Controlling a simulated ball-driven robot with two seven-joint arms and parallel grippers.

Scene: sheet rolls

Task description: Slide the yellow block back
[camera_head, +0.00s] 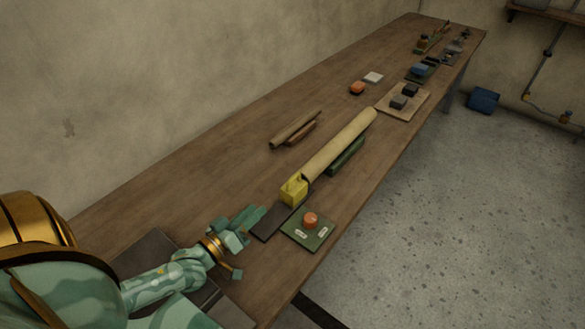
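The yellow block (293,191) stands on the wooden table at the near end of a long beige roll (340,145), and looks to be against that end. A dark flat strip (272,221) lies on the near side of the block. My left gripper (256,217) is over the table just left of the strip, short of the block and apart from it. Its fingers look close together, and I cannot tell whether they are open or shut. No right gripper shows.
A green pad (318,238) with an orange knob (310,219) lies right of the strip. A dark green bar (346,156) lies beside the roll. Two thin brown rolls (296,130) lie behind. A tan board (411,105) holds dark blocks. The wooden table (215,165) is clear at left.

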